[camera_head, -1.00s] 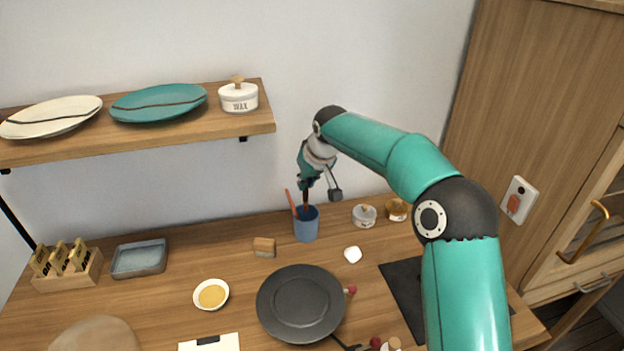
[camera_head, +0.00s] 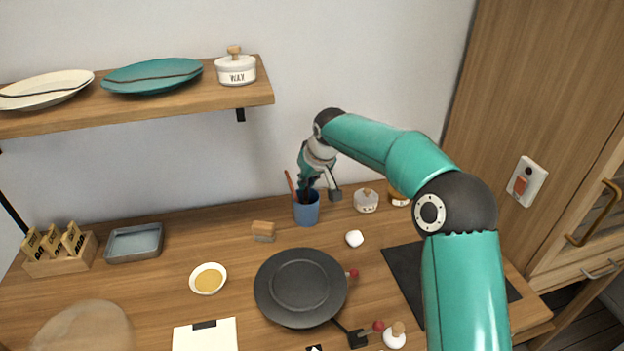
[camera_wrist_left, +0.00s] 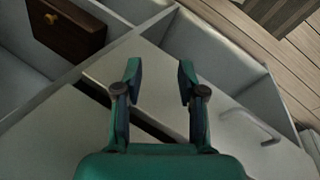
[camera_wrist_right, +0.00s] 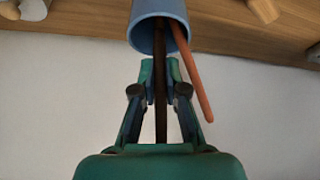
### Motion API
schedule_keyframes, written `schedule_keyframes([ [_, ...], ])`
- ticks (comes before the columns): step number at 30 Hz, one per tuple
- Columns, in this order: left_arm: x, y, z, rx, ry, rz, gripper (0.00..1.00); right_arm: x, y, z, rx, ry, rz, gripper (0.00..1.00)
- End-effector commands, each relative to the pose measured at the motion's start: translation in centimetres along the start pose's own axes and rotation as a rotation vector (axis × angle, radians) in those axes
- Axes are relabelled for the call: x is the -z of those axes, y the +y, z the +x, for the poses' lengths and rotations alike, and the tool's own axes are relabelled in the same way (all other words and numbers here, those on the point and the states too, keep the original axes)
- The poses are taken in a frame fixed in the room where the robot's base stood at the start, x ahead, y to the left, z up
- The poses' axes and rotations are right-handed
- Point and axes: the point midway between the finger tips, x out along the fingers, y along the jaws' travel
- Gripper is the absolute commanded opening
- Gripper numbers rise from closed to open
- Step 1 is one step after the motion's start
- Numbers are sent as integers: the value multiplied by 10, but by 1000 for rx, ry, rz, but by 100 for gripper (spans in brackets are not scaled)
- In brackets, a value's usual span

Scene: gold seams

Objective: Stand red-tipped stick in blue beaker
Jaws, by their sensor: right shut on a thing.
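The blue beaker (camera_head: 306,210) stands upright at the back of the counter near the wall. My right gripper (camera_head: 311,182) is just above its rim, shut on a dark stick (camera_wrist_right: 160,85). In the right wrist view the stick runs from the jaws (camera_wrist_right: 160,68) into the mouth of the beaker (camera_wrist_right: 158,12). Its far end is hidden inside, so I cannot see a red tip on it. An orange-red stick (camera_wrist_right: 192,70) leans in the beaker beside it. My left gripper (camera_wrist_left: 158,78) is open and empty, seen only in its wrist view.
A white lidded jar (camera_head: 366,202) stands right of the beaker, a small wood-topped block (camera_head: 263,231) to its left. A black plate (camera_head: 301,285), a yellow-filled bowl (camera_head: 208,279) and red-ended items (camera_head: 378,326) lie nearer. The shelf (camera_head: 150,112) hangs at upper left.

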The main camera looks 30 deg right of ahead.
Motion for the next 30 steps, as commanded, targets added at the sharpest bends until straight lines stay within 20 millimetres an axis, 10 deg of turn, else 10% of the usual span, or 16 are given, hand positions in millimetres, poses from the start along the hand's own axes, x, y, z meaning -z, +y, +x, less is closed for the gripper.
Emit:
schedule_keyframes([
  [3, 0, 0, 0, 0, 0, 0, 40, 0, 0, 0, 0, 0, 0, 0],
  [9, 0, 0, 0, 0, 0, 0, 40, 0, 0, 0, 0, 0, 1, 41],
  [20, 0, 0, -1, 0, 0, 0, 40, 0, 1, -4, 0, 1, 1, 41],
  [30, 0, 0, -1, 0, 0, 0, 40, 0, 0, -56, -1, 5, 0, 41],
])
